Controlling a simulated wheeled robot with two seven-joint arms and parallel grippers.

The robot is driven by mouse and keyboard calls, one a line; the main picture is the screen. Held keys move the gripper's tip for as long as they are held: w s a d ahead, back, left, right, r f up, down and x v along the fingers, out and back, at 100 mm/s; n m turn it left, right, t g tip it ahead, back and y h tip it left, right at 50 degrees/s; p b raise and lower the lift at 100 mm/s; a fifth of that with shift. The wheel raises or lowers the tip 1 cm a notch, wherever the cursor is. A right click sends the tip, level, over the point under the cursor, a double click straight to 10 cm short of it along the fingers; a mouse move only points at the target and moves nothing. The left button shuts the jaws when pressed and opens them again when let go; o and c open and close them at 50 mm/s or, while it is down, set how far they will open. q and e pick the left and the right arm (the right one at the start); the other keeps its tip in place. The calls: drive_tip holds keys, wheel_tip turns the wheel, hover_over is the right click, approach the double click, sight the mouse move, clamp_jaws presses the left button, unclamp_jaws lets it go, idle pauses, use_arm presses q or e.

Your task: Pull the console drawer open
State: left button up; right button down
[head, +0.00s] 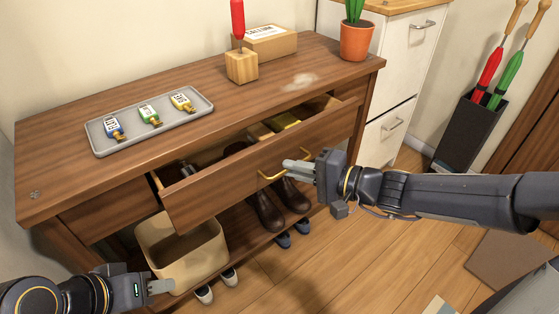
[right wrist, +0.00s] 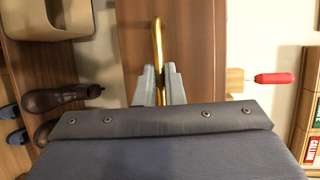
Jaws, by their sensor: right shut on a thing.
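The console (head: 300,95) is a brown wooden table against the wall. Its drawer (head: 225,188) is partly open, with dark items and something yellow inside. A gold bar handle (head: 272,174) is on the drawer front, and it also shows in the right wrist view (right wrist: 157,45). My right gripper (head: 292,167) is shut on the handle; in the right wrist view its fingers (right wrist: 158,85) are on both sides of the bar. My left gripper (head: 160,287) is low at the left, near the beige bin, away from the drawer. Its finger gap is too small to judge.
A beige bin (head: 180,257) and shoes are below. A white cabinet stands right.

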drive_tip(key=s+d, duration=0.7)
drive_tip(key=s, duration=0.3)
drive_tip(key=shift+s+d+b, duration=0.3)
drive_tip(key=shift+s+d, duration=0.1)
drive_tip(key=c, duration=1.5)
unclamp_jaws()
drive_tip(key=shift+c, duration=0.2)
drive_tip(key=p+v, duration=0.2)
drive_tip(key=v, duration=0.5)
drive_tip(key=shift+s+d, duration=0.2)
drive_tip(key=shift+d, duration=0.15)
